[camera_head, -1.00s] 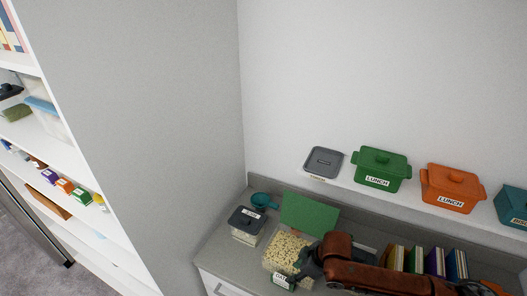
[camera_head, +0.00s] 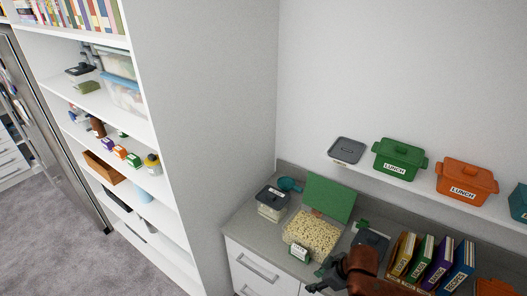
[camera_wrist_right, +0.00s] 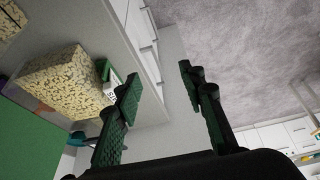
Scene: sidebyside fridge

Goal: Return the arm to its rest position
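My right arm comes up from the bottom of the head view, reddish-brown. Its dark green gripper (camera_head: 322,277) is just in front of the counter (camera_head: 250,222), below a clear bin of pale cereal-like pieces (camera_head: 312,232). In the right wrist view the gripper's two fingers (camera_wrist_right: 160,82) are wide apart with only floor and cabinet fronts between them. It is open and empty. The bin also shows beside the left finger in that view (camera_wrist_right: 62,85), apart from it. My left gripper is not in view.
A stocked white shelf unit (camera_head: 150,130) stands left. Grey floor (camera_head: 60,235) is clear.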

